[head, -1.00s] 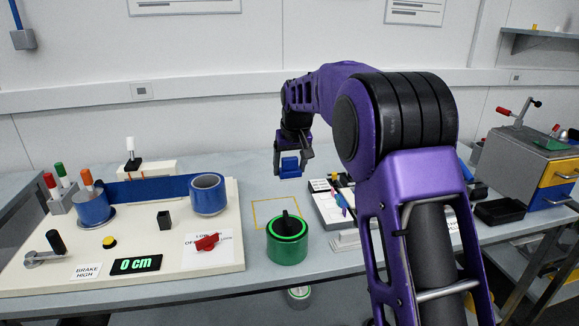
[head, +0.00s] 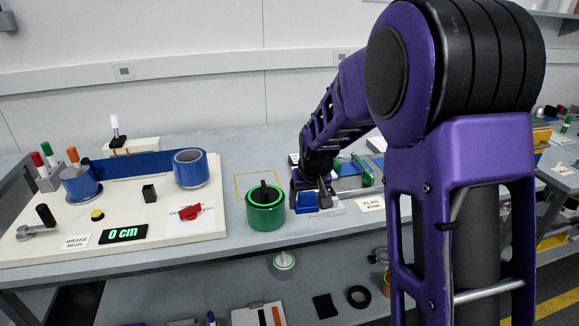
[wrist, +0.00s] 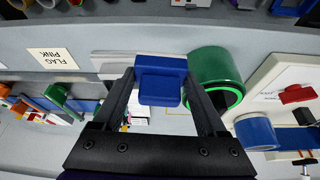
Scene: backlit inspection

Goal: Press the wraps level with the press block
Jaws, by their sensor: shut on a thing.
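My gripper (head: 309,192) is shut on a blue block (head: 306,204), taken to be the press block. The block is also between both fingers in the wrist view (wrist: 161,80). In the wrist view the green roll (wrist: 212,78) stands close to the right finger. I cannot tell whether the block touches the roll or the pale stand (head: 328,208) by it. Uneven wraps on the roll cannot be made out.
Left is a cream board (head: 28,247) with blue rolls, a red knob (head: 190,212) and a display (head: 123,234) reading 0 cm. A yellow outlined square (head: 257,183) lies behind the green roll. A "FLAG PINK" card (head: 370,204) lies right. The front edge is close.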

